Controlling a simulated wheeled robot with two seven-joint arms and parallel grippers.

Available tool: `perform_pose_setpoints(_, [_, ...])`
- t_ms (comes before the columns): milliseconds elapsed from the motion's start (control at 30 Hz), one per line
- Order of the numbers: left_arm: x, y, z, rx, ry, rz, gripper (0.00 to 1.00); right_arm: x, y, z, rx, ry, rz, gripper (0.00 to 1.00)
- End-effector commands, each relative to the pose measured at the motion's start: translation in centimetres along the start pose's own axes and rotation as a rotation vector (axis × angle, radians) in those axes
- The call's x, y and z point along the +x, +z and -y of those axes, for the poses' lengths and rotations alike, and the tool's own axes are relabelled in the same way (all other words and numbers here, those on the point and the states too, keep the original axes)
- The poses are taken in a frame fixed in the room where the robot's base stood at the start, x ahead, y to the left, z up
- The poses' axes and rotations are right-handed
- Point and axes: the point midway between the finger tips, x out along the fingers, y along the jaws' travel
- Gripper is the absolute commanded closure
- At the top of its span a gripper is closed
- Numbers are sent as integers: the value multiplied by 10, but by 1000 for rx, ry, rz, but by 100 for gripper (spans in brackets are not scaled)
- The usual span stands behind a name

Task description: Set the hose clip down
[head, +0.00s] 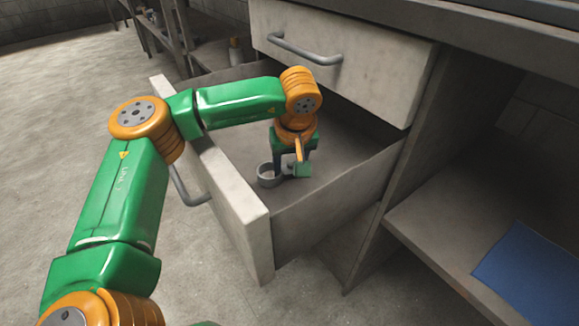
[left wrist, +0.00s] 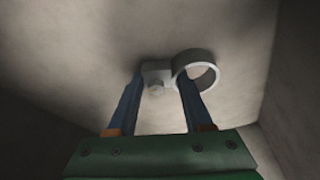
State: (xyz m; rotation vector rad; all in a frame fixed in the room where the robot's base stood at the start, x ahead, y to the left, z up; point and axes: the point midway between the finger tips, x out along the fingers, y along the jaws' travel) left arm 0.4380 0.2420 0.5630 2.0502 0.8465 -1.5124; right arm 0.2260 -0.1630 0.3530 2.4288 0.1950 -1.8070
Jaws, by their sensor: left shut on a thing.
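The hose clip (head: 267,175) is a grey ring with a small block on its side. In the head view it is low inside the open drawer (head: 258,222), near the drawer's front panel. My left gripper (head: 284,167) reaches down into the drawer and is shut on the clip. In the left wrist view the clip's ring (left wrist: 196,70) stands out to the right of the fingers, and its block is between the fingertips (left wrist: 160,82). I cannot tell whether the clip touches the drawer floor. My right gripper is not in view.
A closed drawer (head: 345,60) with a bar handle overhangs the back of the open one. A shelf (head: 430,215) with a blue sheet (head: 530,272) is at the right. The drawer floor around the clip looks clear.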

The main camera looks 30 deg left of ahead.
Motion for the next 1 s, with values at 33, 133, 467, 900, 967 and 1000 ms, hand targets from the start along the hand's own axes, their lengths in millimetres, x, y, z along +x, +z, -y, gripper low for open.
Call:
perform_pose_setpoints(33, [0, 0, 0, 0, 0, 0, 100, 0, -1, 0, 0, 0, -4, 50])
perform_pose_setpoints(133, [1, 0, 0, 0, 1, 0, 100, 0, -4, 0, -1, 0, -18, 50])
perform_pose_setpoints(467, [2, 1, 0, 0, 0, 0, 19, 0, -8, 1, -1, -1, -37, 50])
perform_pose_setpoints(900, [-35, -2, -1, 0, 3, -2, 19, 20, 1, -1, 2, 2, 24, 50])
perform_pose_setpoints(967, [-52, -2, -1, 2, 3, -2, 19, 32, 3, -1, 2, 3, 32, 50])
perform_pose_setpoints(1000, [-64, -2, -1, 3, 3, -3, 19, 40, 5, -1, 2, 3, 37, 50])
